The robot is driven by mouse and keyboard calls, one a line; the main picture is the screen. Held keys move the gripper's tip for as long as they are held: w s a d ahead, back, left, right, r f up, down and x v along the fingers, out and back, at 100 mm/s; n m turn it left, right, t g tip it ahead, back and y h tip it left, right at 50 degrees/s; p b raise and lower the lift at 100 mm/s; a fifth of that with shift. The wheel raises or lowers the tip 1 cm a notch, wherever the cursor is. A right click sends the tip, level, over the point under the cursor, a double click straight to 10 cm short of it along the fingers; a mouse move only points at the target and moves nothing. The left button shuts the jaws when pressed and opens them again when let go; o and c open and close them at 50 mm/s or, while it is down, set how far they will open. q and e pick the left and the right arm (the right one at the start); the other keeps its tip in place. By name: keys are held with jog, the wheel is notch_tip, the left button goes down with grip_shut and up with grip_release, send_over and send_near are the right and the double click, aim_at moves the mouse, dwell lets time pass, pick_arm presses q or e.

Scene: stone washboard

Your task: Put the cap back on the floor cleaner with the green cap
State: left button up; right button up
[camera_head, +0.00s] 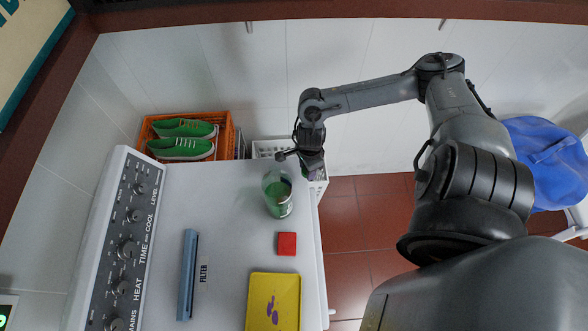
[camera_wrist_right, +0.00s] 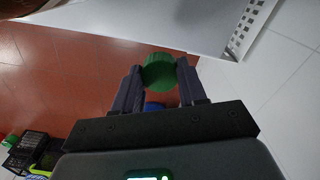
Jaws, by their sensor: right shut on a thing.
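The floor cleaner (camera_head: 278,195) is a see-through bottle with green on it, standing on the white machine top (camera_head: 230,230) near its right edge. My right gripper (camera_wrist_right: 160,78) is shut on a round, ribbed green cap (camera_wrist_right: 159,71), held between its two fingertips in the right wrist view. In the head view my right gripper (camera_head: 308,162) is just behind and to the right of the bottle, at the machine's back right corner. My left gripper is not in view.
A red block (camera_head: 287,244), a yellow tray (camera_head: 273,303) and a blue-grey bar (camera_head: 187,275) lie on the machine top. An orange crate (camera_head: 226,137) with green shoes and a white basket (camera_head: 268,147) stand behind it. Red floor tiles (camera_head: 355,210) lie to the right.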

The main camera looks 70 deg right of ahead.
jog(key=shift+s+d+r, duration=0.1)
jog(key=shift+s+r, duration=0.5)
jog(key=shift+s, duration=0.35)
jog(key=shift+s+d+r, duration=0.1)
jog(key=shift+s+r, duration=0.45)
jog(key=shift+s, duration=0.35)
